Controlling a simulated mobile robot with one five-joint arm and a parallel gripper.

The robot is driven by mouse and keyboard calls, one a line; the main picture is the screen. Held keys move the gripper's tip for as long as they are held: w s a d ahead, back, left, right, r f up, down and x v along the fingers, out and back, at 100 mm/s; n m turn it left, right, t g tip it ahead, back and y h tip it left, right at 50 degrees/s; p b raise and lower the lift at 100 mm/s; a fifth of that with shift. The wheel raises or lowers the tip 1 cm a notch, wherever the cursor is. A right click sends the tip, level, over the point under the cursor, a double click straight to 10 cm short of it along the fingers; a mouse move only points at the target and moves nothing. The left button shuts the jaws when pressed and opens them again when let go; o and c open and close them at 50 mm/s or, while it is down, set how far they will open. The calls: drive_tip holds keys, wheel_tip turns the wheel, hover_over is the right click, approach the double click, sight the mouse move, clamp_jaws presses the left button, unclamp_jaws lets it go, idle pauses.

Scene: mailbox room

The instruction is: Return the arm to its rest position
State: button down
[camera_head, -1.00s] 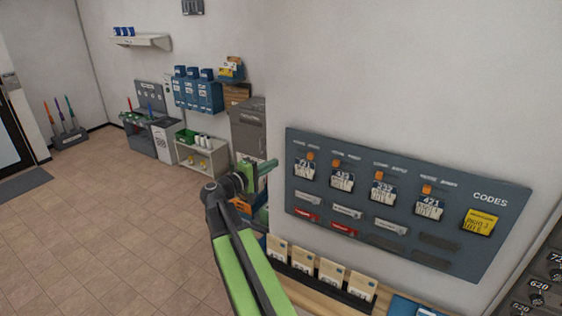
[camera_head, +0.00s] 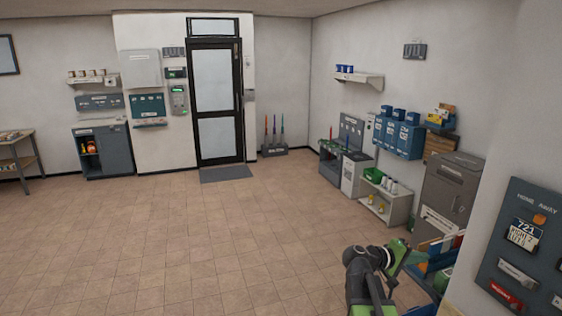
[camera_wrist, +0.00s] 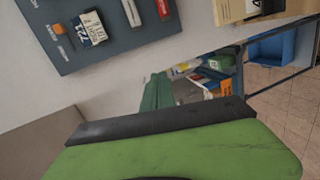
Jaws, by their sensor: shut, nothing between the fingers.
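My gripper (camera_head: 408,257) shows at the lower right of the head view, at the end of my green and black arm. It is shut and empty, in front of a shelf with blue bins. In the wrist view my gripper's green fingers (camera_wrist: 157,92) lie together, pointing away past the green body. The fingers are apart from the wall board and hold nothing.
A grey code board (camera_head: 525,250) hangs on the wall at the right, close to my arm. A grey cabinet (camera_head: 447,195) and a low white shelf (camera_head: 385,206) stand behind my gripper. Open tiled floor (camera_head: 190,250) fills the middle and left. A glass door (camera_head: 216,105) is at the back.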

drive_tip(key=s+a+f+y+b, duration=0.1)
drive_tip(key=a+f+y+b, duration=0.1)
drive_tip(key=a+f, duration=0.35)
drive_tip(key=a+f+y+b, duration=0.2)
drive_tip(key=a+f, duration=0.1)
drive_tip(key=f, duration=0.6)
drive_tip(key=s+a+f+y+b, duration=0.1)
drive_tip(key=s+a+f+y, duration=0.1)
drive_tip(key=a, duration=0.6)
drive_tip(key=s+a+f+g+y+b, duration=0.1)
drive_tip(key=s+a+f+y, duration=0.2)
drive_tip(key=a+f+y, duration=0.2)
drive_tip(key=s+a+f+m+g+y+b, duration=0.1)
drive_tip(key=s+a+f+y, duration=0.2)
drive_tip(key=a+f, duration=0.4)
drive_tip(key=a+y, duration=0.1)
drive_tip(key=a, duration=0.2)
drive_tip(key=shift+a+f+b, duration=0.15)
drive_tip(key=shift+a+b, duration=0.25)
